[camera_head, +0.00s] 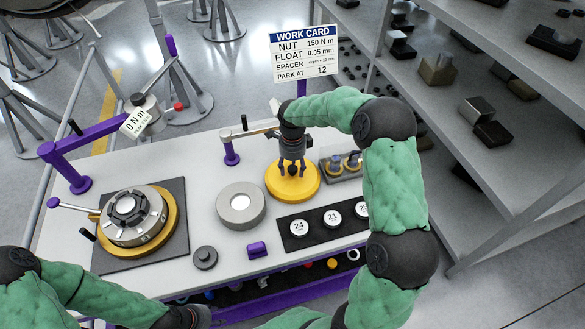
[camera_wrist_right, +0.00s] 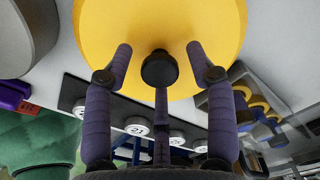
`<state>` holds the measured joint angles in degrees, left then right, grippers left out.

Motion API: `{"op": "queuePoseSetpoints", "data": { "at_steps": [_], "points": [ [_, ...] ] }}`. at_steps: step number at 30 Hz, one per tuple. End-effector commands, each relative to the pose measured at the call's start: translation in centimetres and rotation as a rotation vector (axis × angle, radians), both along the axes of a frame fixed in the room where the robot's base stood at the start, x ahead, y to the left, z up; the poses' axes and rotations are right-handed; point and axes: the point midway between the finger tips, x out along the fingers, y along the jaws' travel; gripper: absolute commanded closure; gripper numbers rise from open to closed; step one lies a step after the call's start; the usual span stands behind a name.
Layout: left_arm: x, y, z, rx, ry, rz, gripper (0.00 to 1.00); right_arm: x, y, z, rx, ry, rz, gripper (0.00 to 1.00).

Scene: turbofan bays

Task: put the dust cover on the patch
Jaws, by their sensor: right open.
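The yellow round disc with a black knob, which looks like the dust cover (camera_head: 305,189), lies flat on the bench, right of centre. It fills the top of the right wrist view (camera_wrist_right: 215,25). My right gripper (camera_head: 291,171) points down over it, fingers open on both sides of the knob (camera_wrist_right: 160,70), apart from it. No marked patch can be made out for certain. A grey ring with a pale round centre (camera_head: 241,205) stands left of the cover. My left gripper (camera_head: 188,317) is at the bottom edge, mostly cut off; its fingers cannot be made out.
A fixture (camera_head: 134,216) with a yellow ring sits on a dark mat at left, beside a purple arm (camera_head: 95,137). A black strip (camera_head: 300,234) holds numbered discs. A grey knobbed disc (camera_head: 205,257) and purple block (camera_head: 257,250) lie in front. Shelves (camera_head: 440,110) stand at right.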

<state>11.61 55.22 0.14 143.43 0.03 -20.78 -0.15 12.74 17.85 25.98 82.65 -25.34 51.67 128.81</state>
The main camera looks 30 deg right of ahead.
Motion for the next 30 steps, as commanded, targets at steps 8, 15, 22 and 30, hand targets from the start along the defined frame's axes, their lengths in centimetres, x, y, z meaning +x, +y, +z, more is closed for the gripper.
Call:
{"op": "queuePoseSetpoints", "data": {
  "at_steps": [8, 15, 22, 30],
  "points": [
    [0.0, 0.0, 1.0, 0.000, 0.000, 0.000, 0.60, 0.1, 0.0, 5.8, -0.001, -0.004, -0.001, 0.43],
    [0.0, 0.0, 1.6, 0.000, 0.000, 0.000, 0.60, 0.1, 0.0, 9.6, 0.000, -0.004, 0.000, 0.43],
    [0.0, 0.0, 1.7, 0.000, 0.000, 0.000, 0.60, 0.0, 0.0, 11.0, 0.000, -0.001, 0.000, 0.43],
    [0.0, 0.0, 1.7, 0.000, 0.000, 0.000, 0.60, 0.0, 0.0, 11.1, 0.001, -0.001, 0.000, 0.43]
  ]
}}
